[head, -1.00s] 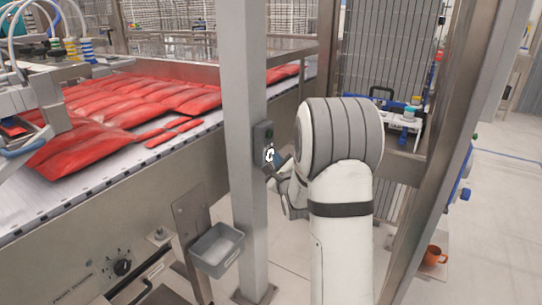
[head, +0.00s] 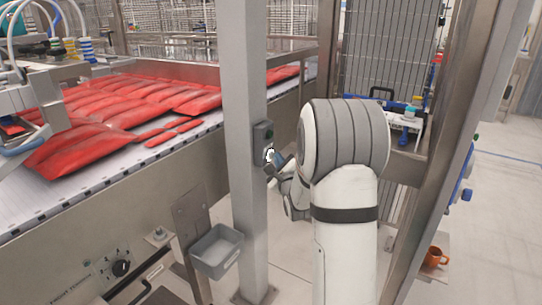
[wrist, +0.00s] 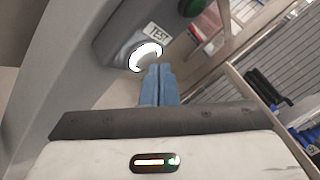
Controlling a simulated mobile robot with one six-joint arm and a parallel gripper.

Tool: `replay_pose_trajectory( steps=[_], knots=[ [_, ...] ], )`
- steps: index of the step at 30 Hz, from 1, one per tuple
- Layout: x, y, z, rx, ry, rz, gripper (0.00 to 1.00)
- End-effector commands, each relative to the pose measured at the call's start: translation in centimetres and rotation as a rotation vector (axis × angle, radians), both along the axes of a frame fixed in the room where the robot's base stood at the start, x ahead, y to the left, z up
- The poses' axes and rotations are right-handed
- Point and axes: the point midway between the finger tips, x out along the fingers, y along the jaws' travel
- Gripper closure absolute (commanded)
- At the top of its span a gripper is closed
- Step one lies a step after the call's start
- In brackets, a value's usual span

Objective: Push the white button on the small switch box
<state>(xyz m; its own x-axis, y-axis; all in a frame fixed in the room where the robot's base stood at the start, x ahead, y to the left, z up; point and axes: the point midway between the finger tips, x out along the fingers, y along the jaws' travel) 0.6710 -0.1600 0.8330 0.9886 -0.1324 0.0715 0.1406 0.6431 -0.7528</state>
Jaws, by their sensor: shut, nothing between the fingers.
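The small switch box (head: 262,135) is dark grey and fixed to the side of a grey metal post. The white button (wrist: 145,57) sits on its face beside a label reading TEST, with a green button (wrist: 192,7) farther along. The white button also shows in the head view (head: 269,153). My gripper (wrist: 160,70) is shut and empty, its blue fingertips side by side right at the lower right edge of the white button. Whether the tips touch the button I cannot tell. In the head view my gripper (head: 275,163) is partly hidden by my arm.
The grey post (head: 247,220) stands beside a conveyor (head: 100,180) carrying several red bags (head: 110,110). A grey bin (head: 217,250) hangs below the box. A second metal post (head: 455,130) stands right of my arm. An orange mug (head: 434,256) sits low on the right.

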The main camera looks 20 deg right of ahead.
Motion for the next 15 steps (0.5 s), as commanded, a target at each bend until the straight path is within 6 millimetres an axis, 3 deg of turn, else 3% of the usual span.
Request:
replay_pose_trajectory(
  steps=[15],
  knots=[
    [-4.0,-3.2,-0.1,0.0,0.0,-0.003,1.0]
  ],
)
